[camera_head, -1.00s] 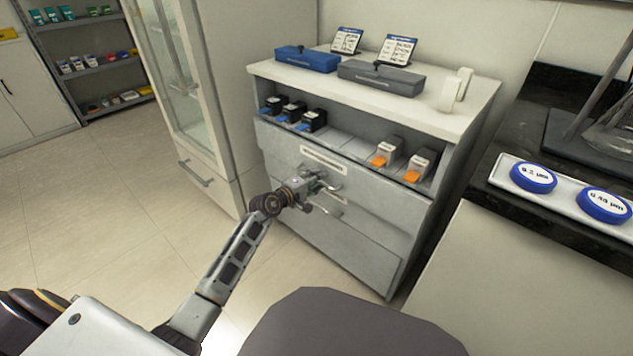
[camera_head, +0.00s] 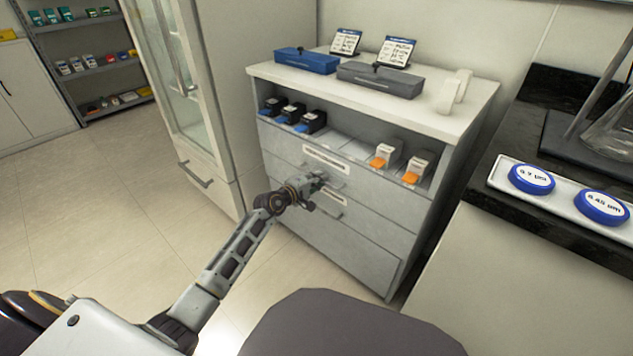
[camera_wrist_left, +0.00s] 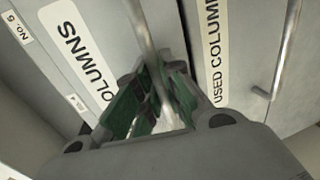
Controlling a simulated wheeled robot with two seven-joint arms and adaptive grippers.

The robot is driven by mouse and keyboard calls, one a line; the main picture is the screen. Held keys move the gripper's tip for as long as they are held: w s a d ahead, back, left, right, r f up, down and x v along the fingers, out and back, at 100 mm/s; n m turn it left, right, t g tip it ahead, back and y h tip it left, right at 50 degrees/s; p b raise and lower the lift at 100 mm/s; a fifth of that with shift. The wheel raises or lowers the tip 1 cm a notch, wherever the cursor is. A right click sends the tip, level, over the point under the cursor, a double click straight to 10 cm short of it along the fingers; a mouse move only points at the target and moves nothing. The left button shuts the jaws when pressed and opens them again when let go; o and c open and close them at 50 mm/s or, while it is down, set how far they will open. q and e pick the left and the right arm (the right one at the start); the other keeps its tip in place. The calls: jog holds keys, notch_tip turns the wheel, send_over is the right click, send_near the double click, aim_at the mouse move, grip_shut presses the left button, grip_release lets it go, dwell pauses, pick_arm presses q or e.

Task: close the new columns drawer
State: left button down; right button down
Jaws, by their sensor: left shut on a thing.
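The new columns drawer (camera_head: 380,190) is the upper drawer of the white cabinet, under the open shelf. Its front looks about flush with the drawer below; I cannot tell whether a small gap is left. Its label (camera_head: 326,160) shows above the handle, and "COLUMNS" reads partly on the label (camera_wrist_left: 78,45) in the left wrist view. My left gripper (camera_head: 318,181) is at this drawer's front. In the left wrist view its green-padded fingers (camera_wrist_left: 155,100) are shut on the metal bar handle (camera_wrist_left: 148,28). My right gripper is not in view.
The used columns drawer (camera_head: 345,238) is below, with its own handle (camera_head: 328,207). Blue and orange cartridges stand on the shelf above. A dark bench (camera_head: 590,235) lies right, a glass-door cabinet (camera_head: 190,110) left. Open floor lies in front on the left.

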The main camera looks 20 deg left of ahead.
pick_arm(q)
jog(key=shift+w+d+r, duration=0.1)
jog(key=shift+w, duration=0.25)
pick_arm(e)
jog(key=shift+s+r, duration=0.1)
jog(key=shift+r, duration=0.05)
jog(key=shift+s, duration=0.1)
pick_arm(q)
jog(key=c, duration=1.5)
grip_release()
jog(key=shift+w+d, duration=0.1)
jog(key=shift+w, duration=0.05)
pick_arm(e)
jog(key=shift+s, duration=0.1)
pick_arm(q)
jog(key=shift+v, duration=6)
